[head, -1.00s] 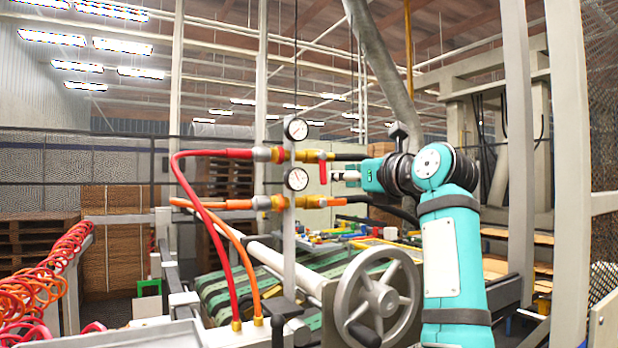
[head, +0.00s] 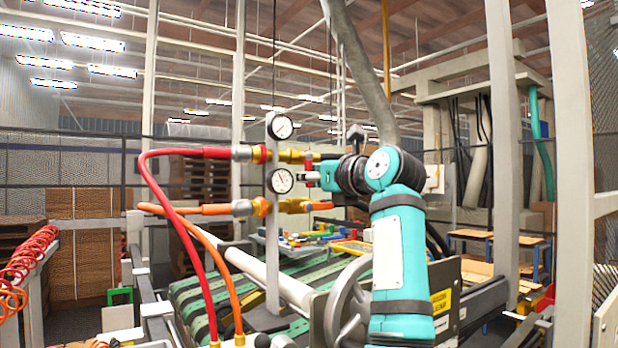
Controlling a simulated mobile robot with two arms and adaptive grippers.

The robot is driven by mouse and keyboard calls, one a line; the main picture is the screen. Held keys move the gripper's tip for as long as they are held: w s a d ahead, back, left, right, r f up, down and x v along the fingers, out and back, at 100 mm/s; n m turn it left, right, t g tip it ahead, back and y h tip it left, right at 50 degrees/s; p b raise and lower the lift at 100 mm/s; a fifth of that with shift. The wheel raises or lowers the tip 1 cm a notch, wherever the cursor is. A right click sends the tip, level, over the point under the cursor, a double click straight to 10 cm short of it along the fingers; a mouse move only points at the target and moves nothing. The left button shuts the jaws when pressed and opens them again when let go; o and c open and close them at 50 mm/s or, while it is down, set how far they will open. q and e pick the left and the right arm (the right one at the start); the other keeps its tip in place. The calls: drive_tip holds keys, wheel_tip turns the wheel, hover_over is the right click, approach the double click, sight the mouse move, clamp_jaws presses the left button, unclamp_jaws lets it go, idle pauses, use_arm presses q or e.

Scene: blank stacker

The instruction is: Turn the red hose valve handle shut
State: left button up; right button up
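The red hose (head: 165,152) runs to a yellow brass valve (head: 296,156) on the upright manifold post. A small part of the red valve handle (head: 308,165) shows, hanging down below that valve. My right gripper (head: 311,177) is on the end of the teal arm, at the handle's lower part and overlapping it in view. The fingers are small here, so I cannot tell whether they are open, or touch or hold the handle. My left gripper is not in view.
An orange hose (head: 190,209) meets a second brass valve (head: 293,206) just below. Two pressure gauges, upper (head: 280,126) and lower (head: 280,181), sit on the post close to my gripper. A grey handwheel (head: 343,300) stands partly behind my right arm.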

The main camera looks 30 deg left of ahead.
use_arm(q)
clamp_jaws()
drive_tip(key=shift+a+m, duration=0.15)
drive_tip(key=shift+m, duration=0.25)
use_arm(e)
drive_tip(key=shift+s, duration=0.1)
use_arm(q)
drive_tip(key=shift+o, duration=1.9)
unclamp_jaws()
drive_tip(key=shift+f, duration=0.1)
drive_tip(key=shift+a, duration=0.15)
use_arm(e)
drive_tip(key=shift+a, duration=0.35)
drive_tip(key=shift+d, duration=0.1)
